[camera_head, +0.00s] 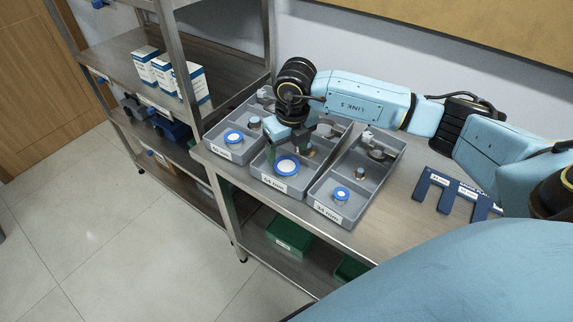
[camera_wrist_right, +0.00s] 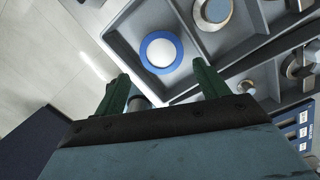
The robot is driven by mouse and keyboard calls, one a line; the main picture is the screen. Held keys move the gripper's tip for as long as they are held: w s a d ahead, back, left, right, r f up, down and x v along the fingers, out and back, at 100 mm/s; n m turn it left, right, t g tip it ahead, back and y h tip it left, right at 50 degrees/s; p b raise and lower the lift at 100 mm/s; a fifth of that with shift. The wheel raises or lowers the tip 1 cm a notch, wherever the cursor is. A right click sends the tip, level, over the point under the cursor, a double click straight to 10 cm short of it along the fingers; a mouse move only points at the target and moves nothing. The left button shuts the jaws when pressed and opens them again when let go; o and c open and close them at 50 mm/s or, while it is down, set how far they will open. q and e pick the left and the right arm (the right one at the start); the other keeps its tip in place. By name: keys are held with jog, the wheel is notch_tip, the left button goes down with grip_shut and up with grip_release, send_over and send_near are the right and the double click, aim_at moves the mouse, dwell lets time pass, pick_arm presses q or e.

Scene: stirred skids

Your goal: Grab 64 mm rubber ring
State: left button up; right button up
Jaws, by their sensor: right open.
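The 64 mm rubber ring (camera_head: 287,174) is blue with a white middle and lies in the front compartment of the middle grey tray (camera_head: 262,178). The tray's front label appears to read 64 mm. My right gripper (camera_head: 289,150) is above this tray, just behind the ring in the head view. In the right wrist view, the ring (camera_wrist_right: 144,47) lies beyond the open green fingers (camera_wrist_right: 165,80), roughly centred between them. Nothing is between the fingertips, and they appear apart from the ring. My left gripper is not in view.
Similar grey trays stand on the left (camera_head: 213,148) and right (camera_head: 319,203), each with a smaller blue ring in front. Metal parts fill rear compartments, and dividers stand close to the fingers. A dark blue slotted plate (camera_head: 446,190) lies right. A shelf post (camera_head: 183,62) stands left.

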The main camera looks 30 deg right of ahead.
aim_at(286, 166)
jog(key=shift+w+d+f, duration=0.1)
jog(key=shift+w+f, duration=0.1)
jog(key=shift+f, duration=1)
jog(key=shift+w+d+f, duration=0.1)
jog(key=shift+w+f, duration=0.1)
jog(key=shift+f, duration=0.95)
jog(key=shift+f, duration=0.25)
jog(key=c, duration=0.7)
